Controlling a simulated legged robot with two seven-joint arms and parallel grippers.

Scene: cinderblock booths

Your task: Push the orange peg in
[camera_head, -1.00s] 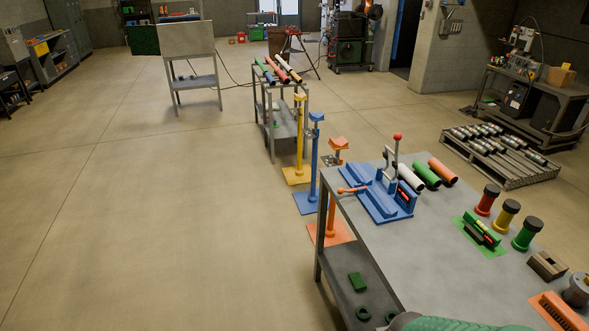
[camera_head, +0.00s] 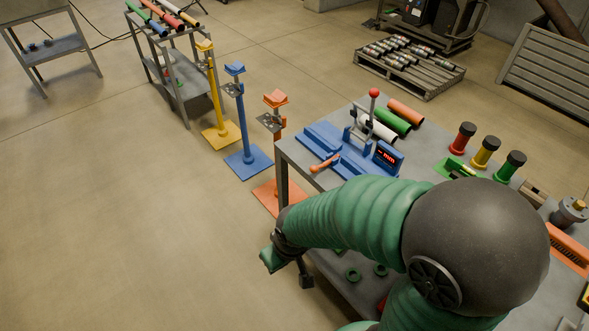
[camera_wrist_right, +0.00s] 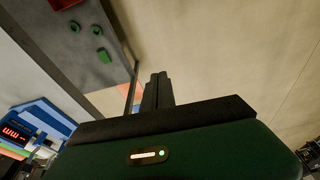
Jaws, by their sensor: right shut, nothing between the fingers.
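The orange peg (camera_head: 325,163) sticks out of the near left side of a blue fixture (camera_head: 350,150) on the grey table. It lies about level, and how deep it sits is hard to tell. The fixture has an upright lever with a red ball and a red digital display. It also shows at the left of the right wrist view (camera_wrist_right: 42,117). My right gripper (camera_head: 306,282) hangs beyond the table's left edge, below and left of the peg and apart from it. Its dark fingers (camera_wrist_right: 158,78) are together and empty. My left gripper is out of view.
Orange (camera_head: 275,98), blue (camera_head: 235,70) and yellow (camera_head: 205,46) stands rise from the floor left of the table. White, green (camera_head: 390,121) and orange tubes lie behind the fixture. Green rings (camera_head: 353,274) lie on the lower shelf. The floor at left is clear.

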